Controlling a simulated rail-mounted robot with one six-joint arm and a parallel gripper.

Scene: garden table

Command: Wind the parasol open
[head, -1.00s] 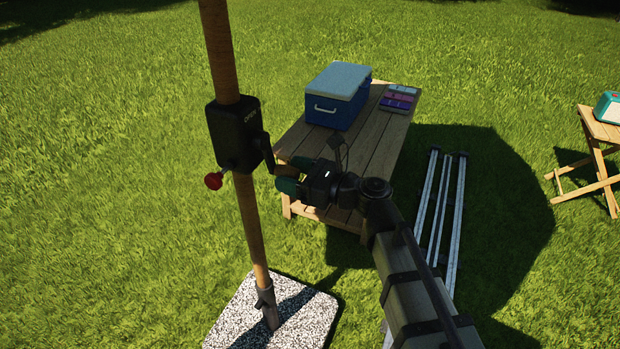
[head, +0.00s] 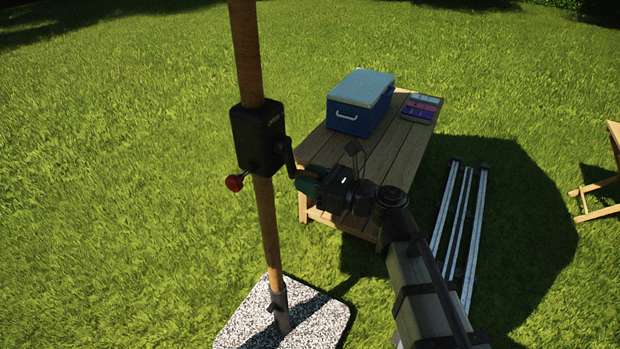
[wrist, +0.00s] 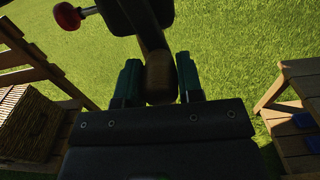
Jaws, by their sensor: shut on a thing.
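The parasol's wooden pole (head: 247,60) stands upright, with a black winch housing (head: 260,138) on it marked with lettering that seems to read OPEN. A dark crank arm (head: 287,157) comes off the housing's right side. A red knob (head: 234,183) sticks out low on its left, and also shows in the wrist view (wrist: 67,16). My gripper (head: 307,182) is at the crank's outer end. In the wrist view its green fingers (wrist: 158,82) stand on both sides of the brown crank handle (wrist: 160,75), shut on it. The parasol canopy is out of view.
A wooden table (head: 385,150) behind my gripper holds a blue cooler (head: 357,105) and a tray of coloured pieces (head: 420,108). Metal rails (head: 458,230) lie on the grass at right. A speckled base slab (head: 315,320) carries the pole. A folding wooden stand (head: 600,190) is at the right edge.

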